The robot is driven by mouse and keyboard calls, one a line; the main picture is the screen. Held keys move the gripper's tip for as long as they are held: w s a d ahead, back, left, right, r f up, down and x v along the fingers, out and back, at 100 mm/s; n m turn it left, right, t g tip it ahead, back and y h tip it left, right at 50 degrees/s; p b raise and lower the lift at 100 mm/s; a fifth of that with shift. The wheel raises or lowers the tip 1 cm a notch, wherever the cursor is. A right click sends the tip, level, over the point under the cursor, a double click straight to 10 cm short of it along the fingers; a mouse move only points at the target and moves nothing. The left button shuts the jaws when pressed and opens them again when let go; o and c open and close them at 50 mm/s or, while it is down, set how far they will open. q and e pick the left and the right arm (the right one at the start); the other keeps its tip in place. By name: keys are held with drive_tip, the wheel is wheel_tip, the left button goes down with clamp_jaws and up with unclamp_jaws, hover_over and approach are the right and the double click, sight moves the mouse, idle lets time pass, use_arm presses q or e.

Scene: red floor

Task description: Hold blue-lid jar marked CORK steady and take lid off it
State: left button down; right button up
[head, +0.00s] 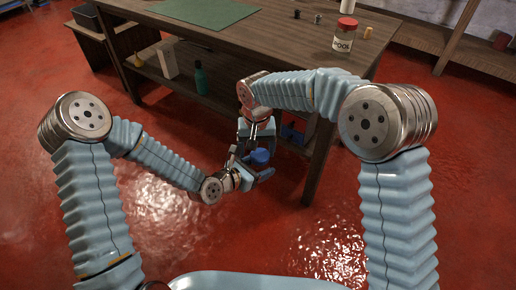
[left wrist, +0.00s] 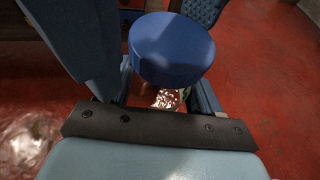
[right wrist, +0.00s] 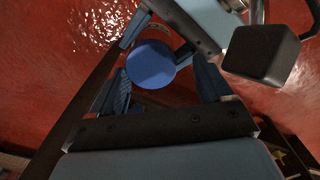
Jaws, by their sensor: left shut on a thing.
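The blue lid (head: 260,156) is on the jar between my two grippers, in the air in front of the table. It also shows in the left wrist view (left wrist: 172,50) and the right wrist view (right wrist: 151,64). The jar's body is mostly hidden, and no CORK marking can be read. My left gripper (head: 252,167) is shut on the jar below the lid. My right gripper (head: 257,141) is just above, pointing down. Its fingers are apart on either side of the lid, with gaps showing in the right wrist view.
A wooden table (head: 275,40) stands behind my grippers, its near leg (head: 320,165) close to the right arm. On top are a red-lid jar marked POOL (head: 343,37), small items and a green mat (head: 205,10). A teal bottle (head: 200,78) stands on the lower shelf.

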drive_tip(key=shift+s+a+r, duration=0.1)
drive_tip(key=shift+a, duration=0.05)
wheel_tip(320, 180, up, 4)
drive_tip(key=shift+r, duration=0.15)
drive_tip(key=shift+c, duration=0.4)
drive_tip(key=r+m, duration=0.1)
drive_tip(key=d+r+m, duration=0.1)
drive_tip(key=m, duration=0.1)
drive_tip(key=shift+s+d+r, duration=0.1)
drive_tip(key=shift+r, duration=0.1)
wheel_tip(320, 180, down, 8)
drive_tip(key=shift+r, duration=0.2)
drive_tip(key=shift+d, duration=0.1)
drive_tip(key=c, duration=1.1)
drive_tip(key=n, duration=0.3)
drive_tip(key=shift+n, duration=0.3)
drive_tip(key=n, duration=0.4)
